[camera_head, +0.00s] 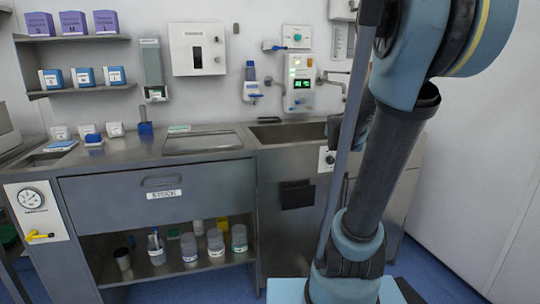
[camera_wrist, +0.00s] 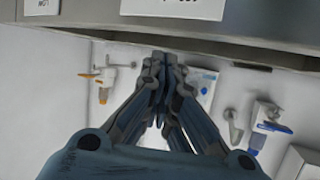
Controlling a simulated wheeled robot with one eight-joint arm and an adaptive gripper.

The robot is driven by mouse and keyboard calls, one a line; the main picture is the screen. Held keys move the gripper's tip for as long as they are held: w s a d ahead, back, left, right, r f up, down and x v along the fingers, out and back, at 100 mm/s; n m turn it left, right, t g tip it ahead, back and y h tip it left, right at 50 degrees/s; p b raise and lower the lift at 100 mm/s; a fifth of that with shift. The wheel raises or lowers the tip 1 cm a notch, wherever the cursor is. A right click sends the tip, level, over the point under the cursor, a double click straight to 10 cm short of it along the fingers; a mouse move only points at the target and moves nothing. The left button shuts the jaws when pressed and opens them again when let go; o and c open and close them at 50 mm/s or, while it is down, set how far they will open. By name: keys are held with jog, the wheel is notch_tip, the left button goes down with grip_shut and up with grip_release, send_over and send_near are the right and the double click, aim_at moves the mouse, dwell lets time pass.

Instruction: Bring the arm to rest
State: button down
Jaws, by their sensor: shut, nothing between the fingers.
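My gripper (camera_wrist: 161,62) shows in the wrist view with its fingers together and nothing between them. It points toward a pale wall (camera_wrist: 60,95) and a grey metal edge (camera_wrist: 225,25) along the top of that view. I cannot tell whether the fingers touch anything. In the head view my blue and black arm fills the right side, in front of the counter. The gripper cannot be made out clearly there.
A steel counter (camera_head: 130,153) with a sink (camera_head: 290,132) runs along the wall. A drawer (camera_head: 155,190) sits above a low shelf with several jars (camera_head: 215,242). Wall shelves (camera_head: 85,88) hold boxes. In the wrist view, an orange-tipped fixture (camera_wrist: 103,84) and a blue-and-white dispenser (camera_wrist: 262,128) flank the fingers.

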jog(key=s+a+f+n+g+y, duration=0.1)
jog(key=s+a+f+g, duration=0.1)
jog(key=s+f, duration=0.4)
jog(key=s+a+f+n+g, duration=0.1)
jog(key=s+a+f+g, duration=0.2)
jog(key=s, duration=1.3)
jog(key=s+a+f+n+g+y, duration=0.1)
jog(key=s+a+f+g, duration=0.1)
jog(key=s+f+g, duration=0.4)
jog(key=s+f, duration=0.4)
jog(key=s, duration=0.1)
jog(key=shift+a+f+y, duration=0.15)
jog(key=shift+f+y, duration=0.1)
jog(key=shift+y, duration=0.05)
jog(key=shift+w+f, duration=0.15)
jog(key=shift+w, duration=0.2)
